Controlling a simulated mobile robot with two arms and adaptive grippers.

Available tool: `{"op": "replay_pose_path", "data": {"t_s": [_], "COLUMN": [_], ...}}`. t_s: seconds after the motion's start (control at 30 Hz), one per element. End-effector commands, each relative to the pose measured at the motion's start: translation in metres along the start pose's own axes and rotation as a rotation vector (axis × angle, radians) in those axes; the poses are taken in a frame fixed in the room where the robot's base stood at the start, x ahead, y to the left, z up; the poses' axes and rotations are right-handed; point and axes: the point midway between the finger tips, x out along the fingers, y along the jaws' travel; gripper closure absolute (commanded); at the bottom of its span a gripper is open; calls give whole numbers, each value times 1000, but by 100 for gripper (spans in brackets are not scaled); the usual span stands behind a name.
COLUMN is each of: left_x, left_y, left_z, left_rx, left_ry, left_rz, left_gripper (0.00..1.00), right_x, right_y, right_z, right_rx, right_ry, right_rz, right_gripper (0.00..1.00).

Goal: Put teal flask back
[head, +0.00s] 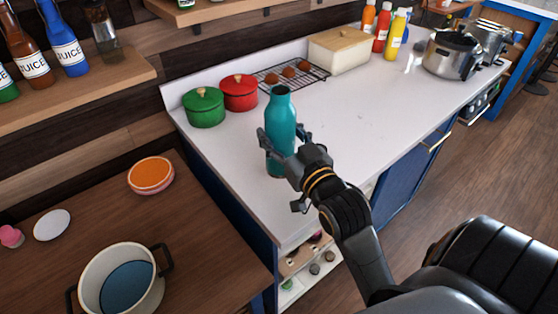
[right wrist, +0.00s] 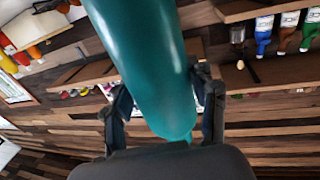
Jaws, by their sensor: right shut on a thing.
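The teal flask (head: 281,112) is upright above the near left part of the white counter in the head view. My right gripper (head: 284,140) is shut around the flask's body, with a finger on each side of it. I cannot tell whether the flask's base touches the counter. In the right wrist view the flask (right wrist: 145,60) fills the upper middle, between the two dark fingers of the gripper (right wrist: 163,100). My left gripper is not in view.
A green pot (head: 204,108) and a red pot (head: 239,93) stand behind the flask, by a wire rack (head: 268,77) and bread box (head: 338,51). Left are a wall shelf (head: 75,93) with bottles and a wooden table (head: 205,235). The middle of the white counter (head: 365,115) is clear.

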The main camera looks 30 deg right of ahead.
Motion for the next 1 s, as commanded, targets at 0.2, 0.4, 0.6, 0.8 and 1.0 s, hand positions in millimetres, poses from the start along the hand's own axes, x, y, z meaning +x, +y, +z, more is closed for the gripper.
{"op": "replay_pose_path", "data": {"t_s": [0.2, 0.4, 0.6, 0.8, 1.0], "left_x": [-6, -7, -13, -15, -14], "left_y": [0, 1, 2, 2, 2], "left_z": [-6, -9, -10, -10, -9], "left_rx": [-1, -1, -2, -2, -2], "left_ry": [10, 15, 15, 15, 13], "left_rz": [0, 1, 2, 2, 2], "left_gripper": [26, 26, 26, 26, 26], "right_x": [37, 51, 56, 56, 56], "right_y": [17, 22, 25, 24, 24], "right_z": [38, 56, 79, 94, 94], "right_rx": [-2, 0, 1, 1, 0], "right_ry": [-9, -5, -10, -4, -4], "right_rz": [2, 1, 1, 1, 1], "right_gripper": [93, 93, 93, 93, 93]}}
